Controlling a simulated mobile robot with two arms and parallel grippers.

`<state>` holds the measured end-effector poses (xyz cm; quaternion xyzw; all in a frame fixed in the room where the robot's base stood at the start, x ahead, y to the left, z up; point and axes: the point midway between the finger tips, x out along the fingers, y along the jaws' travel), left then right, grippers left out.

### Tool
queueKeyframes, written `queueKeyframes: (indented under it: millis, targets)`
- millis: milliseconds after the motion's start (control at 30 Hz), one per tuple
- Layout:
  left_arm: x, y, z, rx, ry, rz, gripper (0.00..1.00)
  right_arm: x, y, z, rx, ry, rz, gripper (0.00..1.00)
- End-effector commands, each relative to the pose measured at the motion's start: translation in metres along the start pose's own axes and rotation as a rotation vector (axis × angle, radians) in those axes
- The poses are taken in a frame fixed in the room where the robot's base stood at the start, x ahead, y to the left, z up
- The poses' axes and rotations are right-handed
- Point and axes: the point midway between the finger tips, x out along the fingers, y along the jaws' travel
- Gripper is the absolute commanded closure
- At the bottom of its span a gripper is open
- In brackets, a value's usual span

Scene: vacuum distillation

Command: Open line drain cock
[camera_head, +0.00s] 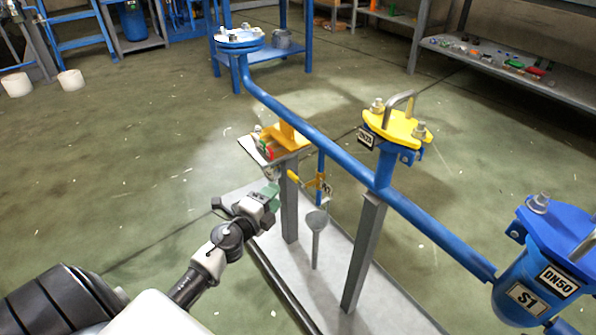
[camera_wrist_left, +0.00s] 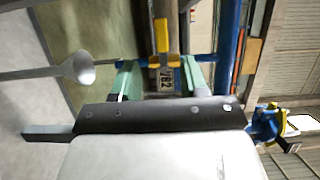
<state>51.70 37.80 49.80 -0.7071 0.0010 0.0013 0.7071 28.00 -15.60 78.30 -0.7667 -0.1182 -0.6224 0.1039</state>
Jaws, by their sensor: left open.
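The line drain cock has a yellow lever (camera_head: 293,177) and hangs on a thin blue drop pipe (camera_head: 321,163) below the blue line. A tag (camera_head: 327,192) hangs by it. In the left wrist view the yellow lever (camera_wrist_left: 161,36) and the tag (camera_wrist_left: 167,75) appear between and beyond my fingers. My left gripper (camera_head: 271,190) is open, its green fingertips just left of and slightly below the lever in the head view. The fingers (camera_wrist_left: 166,78) hold nothing; contact with the cock cannot be told. My right gripper is out of view.
A grey funnel (camera_head: 316,222) stands under the cock; it also shows in the wrist view (camera_wrist_left: 76,68). Grey posts (camera_head: 363,250) carry the blue pipe (camera_head: 310,131). A yellow-topped flange (camera_head: 397,127) and blue vessel (camera_head: 540,270) stand right.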

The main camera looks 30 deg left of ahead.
Motion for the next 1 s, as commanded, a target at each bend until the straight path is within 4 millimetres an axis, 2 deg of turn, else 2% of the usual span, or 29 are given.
queueKeyframes:
  millis: [300, 500, 700, 967, 1000]
  targets:
    - [0.059, -0.001, 0.0, 0.001, 0.0, -0.004, 0.55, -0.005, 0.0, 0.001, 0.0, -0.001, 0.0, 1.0]
    - [0.087, -0.001, 0.0, 0.0, -0.001, -0.003, 0.55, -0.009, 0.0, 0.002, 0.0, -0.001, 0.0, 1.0]
    - [0.098, -0.001, 0.0, 0.0, 0.0, -0.002, 0.55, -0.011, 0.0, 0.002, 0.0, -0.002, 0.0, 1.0]
    - [0.099, -0.001, 0.0, 0.0, 0.0, -0.001, 0.55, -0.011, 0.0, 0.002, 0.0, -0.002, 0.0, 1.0]
    - [0.099, -0.001, 0.0, 0.0, 0.0, -0.001, 0.61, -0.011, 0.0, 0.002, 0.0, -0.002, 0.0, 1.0]
